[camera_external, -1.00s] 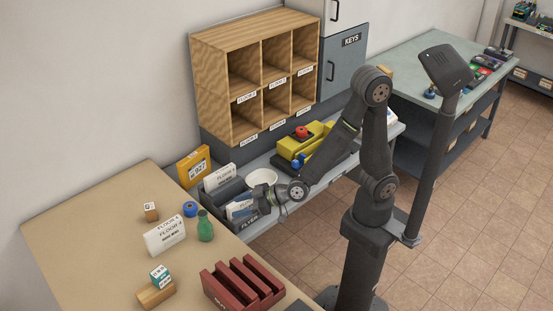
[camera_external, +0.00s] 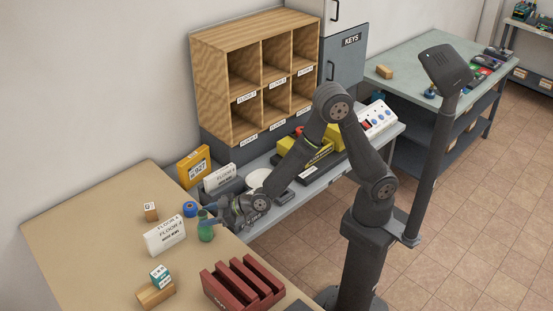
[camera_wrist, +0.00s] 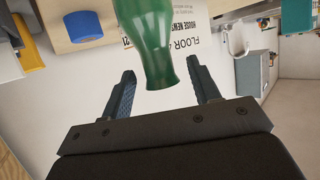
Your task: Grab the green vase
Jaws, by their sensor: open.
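The green vase (camera_external: 206,230) stands upright on the tan table (camera_external: 85,215). My gripper (camera_external: 209,217) is at the vase, level with its upper part. In the wrist view the neck and mouth of the green vase (camera_wrist: 155,50) lie between the two open fingers of my gripper (camera_wrist: 162,85). A gap shows on each side of the vase, so the fingers do not appear to touch it. The base of the vase is cut off in the wrist view.
A blue roll (camera_external: 190,209) stands close behind the vase. A white FLOOR 4 card (camera_external: 165,236) is just left of it. A dark red rack (camera_external: 243,284) and a wooden block with a teal-and-white box (camera_external: 159,273) stand nearer the front. A white bowl (camera_external: 258,179) sits on the grey bench.

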